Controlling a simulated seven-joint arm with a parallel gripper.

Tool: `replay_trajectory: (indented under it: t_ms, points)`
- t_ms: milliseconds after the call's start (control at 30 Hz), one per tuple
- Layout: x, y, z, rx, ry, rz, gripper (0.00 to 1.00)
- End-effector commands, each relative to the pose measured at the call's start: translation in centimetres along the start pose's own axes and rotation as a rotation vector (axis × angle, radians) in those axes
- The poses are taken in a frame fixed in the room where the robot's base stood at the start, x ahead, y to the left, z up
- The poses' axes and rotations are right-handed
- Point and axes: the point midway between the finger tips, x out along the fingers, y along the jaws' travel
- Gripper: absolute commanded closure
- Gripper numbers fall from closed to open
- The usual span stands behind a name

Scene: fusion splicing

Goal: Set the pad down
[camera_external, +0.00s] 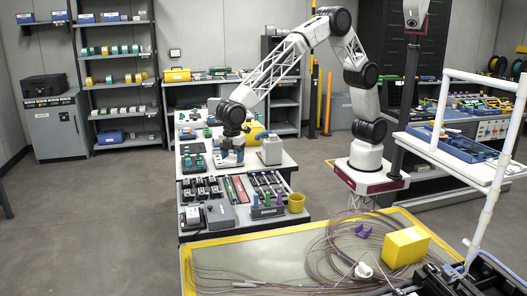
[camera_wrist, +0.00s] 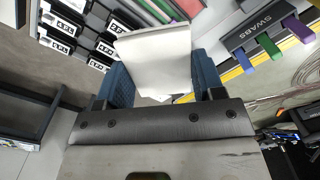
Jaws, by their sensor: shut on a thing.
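The pad (camera_wrist: 155,50) is a white, flat, roughly square piece in the upper middle of the wrist view. My gripper (camera_wrist: 163,80) has its blue fingers on either side of the pad, shut on it. The pad covers part of what lies beneath. In the external view, my gripper (camera_external: 230,155) hangs low over the bench's rear part, behind the rows of labelled trays. The pad is too small to make out there.
Labelled black slots (camera_wrist: 62,25) and a swab holder (camera_wrist: 262,35) with coloured swabs lie below. In the external view, a grey container (camera_external: 271,151) stands right of my gripper. A yellow cup (camera_external: 296,202) and grey device (camera_external: 219,214) stand nearer the front.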

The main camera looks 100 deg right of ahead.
Motion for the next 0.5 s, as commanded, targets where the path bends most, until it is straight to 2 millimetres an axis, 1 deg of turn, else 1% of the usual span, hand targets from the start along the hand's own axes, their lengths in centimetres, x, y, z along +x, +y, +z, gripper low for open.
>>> replay_trajectory:
  t_ms: [33,100,233,500]
  points:
    - [-0.1,-1.7,-0.5,-0.025,0.000,0.000,0.59]
    - [-0.1,-3.8,-1.1,-0.060,0.000,0.000,0.59]
    - [0.0,-7.7,-2.0,-0.121,0.000,0.000,0.59]
    - [0.1,-15.8,-3.2,-0.250,0.000,0.000,0.59]
